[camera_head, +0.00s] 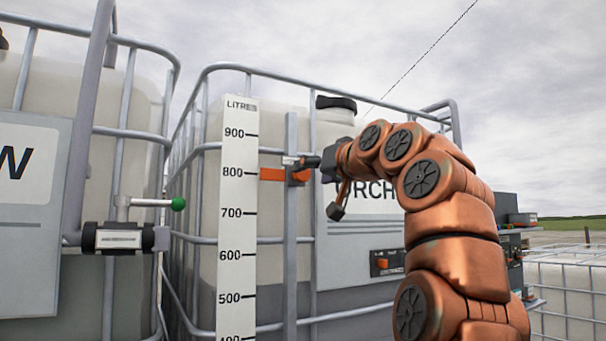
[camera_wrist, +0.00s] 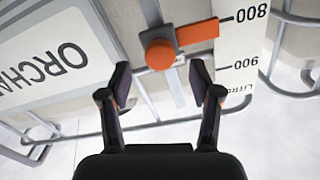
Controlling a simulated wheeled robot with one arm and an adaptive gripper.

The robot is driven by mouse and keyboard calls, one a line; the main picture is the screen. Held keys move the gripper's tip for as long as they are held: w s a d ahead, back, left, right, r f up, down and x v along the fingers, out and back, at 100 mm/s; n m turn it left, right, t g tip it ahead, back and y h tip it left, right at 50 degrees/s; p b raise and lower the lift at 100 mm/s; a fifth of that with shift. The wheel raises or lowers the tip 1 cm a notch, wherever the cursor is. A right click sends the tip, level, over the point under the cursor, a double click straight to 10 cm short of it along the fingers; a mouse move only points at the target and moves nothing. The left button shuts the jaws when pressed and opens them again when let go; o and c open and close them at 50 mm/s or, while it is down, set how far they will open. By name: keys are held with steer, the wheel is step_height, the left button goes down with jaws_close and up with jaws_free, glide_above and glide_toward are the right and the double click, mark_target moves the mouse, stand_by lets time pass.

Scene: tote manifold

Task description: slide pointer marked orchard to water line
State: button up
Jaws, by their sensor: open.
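The orange pointer (camera_head: 272,174) sits on a grey vertical rail (camera_head: 291,235) beside the white litre scale (camera_head: 237,215), at about 800. Its orange knob (camera_wrist: 160,54) faces my gripper in the wrist view. The tote behind carries a sign (camera_wrist: 50,62) reading "ORCHA…", partly hidden by my arm in the head view. The water line (camera_head: 272,287) shows as a darker grey level in that tote, a little above 500. My gripper (camera_wrist: 160,82) is open, its fingers on either side of and short of the knob. Fingertip contact is hidden in the head view.
A valve with a green-tipped handle (camera_head: 125,238) projects at left, near a second tote whose sign (camera_head: 28,200) ends in W. Metal cage bars surround the totes. A small box with an orange switch (camera_head: 386,263) is below the sign. The rail below the pointer looks clear.

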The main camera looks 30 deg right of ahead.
mark_target(304, 175)
steer(key=w+p, duration=0.1)
steer(key=w, duration=0.4)
steer(key=shift+w+d+p, duration=0.2)
steer(key=shift+w+p, duration=0.05)
steer(key=shift+p, duration=0.1)
jaws_close()
